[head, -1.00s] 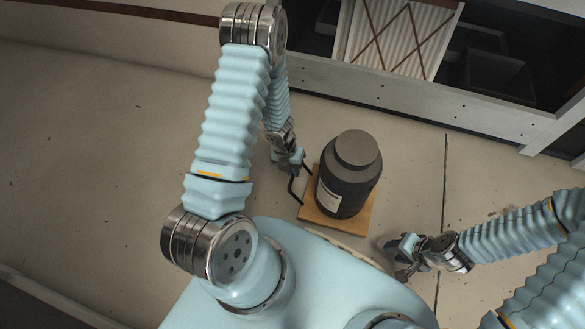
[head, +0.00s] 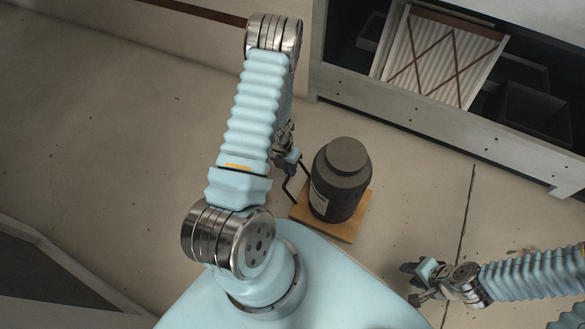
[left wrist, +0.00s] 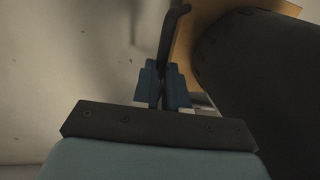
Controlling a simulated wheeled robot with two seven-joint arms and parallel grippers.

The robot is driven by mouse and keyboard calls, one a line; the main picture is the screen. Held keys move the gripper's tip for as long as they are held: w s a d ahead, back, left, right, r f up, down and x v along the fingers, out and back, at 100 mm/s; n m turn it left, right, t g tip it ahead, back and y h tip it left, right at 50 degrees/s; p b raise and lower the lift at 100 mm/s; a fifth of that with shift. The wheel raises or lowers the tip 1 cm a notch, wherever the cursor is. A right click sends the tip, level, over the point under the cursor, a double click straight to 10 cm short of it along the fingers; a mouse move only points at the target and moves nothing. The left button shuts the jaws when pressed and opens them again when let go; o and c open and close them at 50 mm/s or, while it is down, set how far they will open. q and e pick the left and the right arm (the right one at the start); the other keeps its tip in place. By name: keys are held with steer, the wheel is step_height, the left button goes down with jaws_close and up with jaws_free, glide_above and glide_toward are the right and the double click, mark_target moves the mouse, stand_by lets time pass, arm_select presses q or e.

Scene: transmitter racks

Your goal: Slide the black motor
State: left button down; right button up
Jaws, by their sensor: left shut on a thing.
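The black motor (head: 338,183) stands upright on a square wooden base (head: 344,229) on the floor, with a pale label on its side. A bent black handle (head: 289,190) rises at the left of the base. My left gripper (head: 295,162) is shut on the handle's upper part, left of the motor. In the left wrist view, its blue fingers (left wrist: 163,86) close around the dark handle rod (left wrist: 171,35), with the motor's dark body (left wrist: 262,75) at the right. My right gripper (head: 412,281) is empty, its fingers apart, low over the floor right of the motor.
A grey open cabinet (head: 440,120) with a white pleated panel (head: 443,58) and dark bins stands at the back right. A crack (head: 464,220) runs along the floor right of the motor. The floor to the left is clear.

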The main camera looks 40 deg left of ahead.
arm_select(q)
steer(key=c, duration=1.2)
jaws_free()
steer(key=shift+o, duration=0.2)
step_height(320, 180, up, 14)
steer(key=a+p, duration=0.2)
steer(key=p, duration=0.3)
steer(key=shift+s+a+f, duration=0.2)
steer(key=shift+s+a, duration=0.05)
steer(key=shift+a, duration=0.05)
